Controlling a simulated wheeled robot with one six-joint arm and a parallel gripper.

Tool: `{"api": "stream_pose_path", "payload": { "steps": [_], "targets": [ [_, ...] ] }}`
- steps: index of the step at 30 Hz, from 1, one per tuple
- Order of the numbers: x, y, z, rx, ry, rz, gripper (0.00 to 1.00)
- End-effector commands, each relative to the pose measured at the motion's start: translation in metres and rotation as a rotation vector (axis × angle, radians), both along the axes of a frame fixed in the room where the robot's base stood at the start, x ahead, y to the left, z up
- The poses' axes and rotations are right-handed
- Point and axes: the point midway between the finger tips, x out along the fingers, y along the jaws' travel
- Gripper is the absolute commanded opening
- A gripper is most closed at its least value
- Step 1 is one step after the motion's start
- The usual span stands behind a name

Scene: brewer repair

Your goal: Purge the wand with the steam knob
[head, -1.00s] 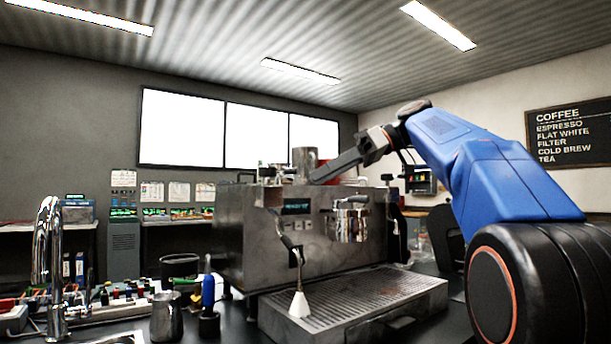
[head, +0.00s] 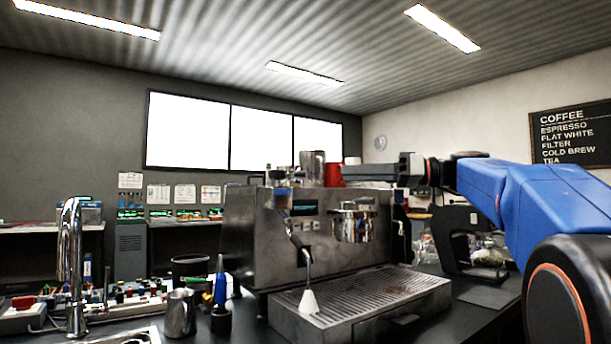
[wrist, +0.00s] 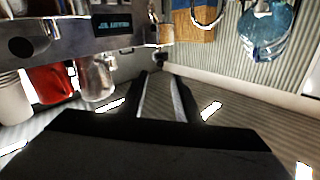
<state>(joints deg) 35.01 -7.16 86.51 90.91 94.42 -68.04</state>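The espresso machine (head: 262,235) stands on the counter. Its steam wand (head: 306,262) hangs at the front left, with a white tip (head: 309,301) over the drip tray (head: 372,292). A brownish knob-like part (head: 282,198), which looks like the steam knob, sits at the upper left front, beside the display. It also shows in the wrist view (wrist: 165,34), which looks upside down.
A metal cup (head: 312,168) and a red cup (head: 333,174) stand on top of the machine, close to my gripper. A steel pitcher (head: 180,313), a blue-handled tool (head: 220,284) and a tap (head: 71,255) are at the left. A dark stand (head: 459,240) is at the right.

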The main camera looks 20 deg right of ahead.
Motion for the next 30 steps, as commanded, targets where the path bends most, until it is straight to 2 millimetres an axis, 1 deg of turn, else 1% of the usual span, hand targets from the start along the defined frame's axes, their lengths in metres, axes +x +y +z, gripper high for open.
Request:
{"api": "stream_pose_path", "payload": {
  "steps": [3, 21, 27, 30],
  "targets": [
    [0.008, 0.015, 0.0, -0.001, 0.001, 0.003, 0.3],
    [0.048, 0.084, 0.0, -0.001, 0.001, 0.002, 0.3],
    [0.058, 0.1, 0.0, -0.001, 0.001, 0.002, 0.3],
    [0.061, 0.104, 0.0, -0.002, 0.001, 0.001, 0.3]
  ]
}}
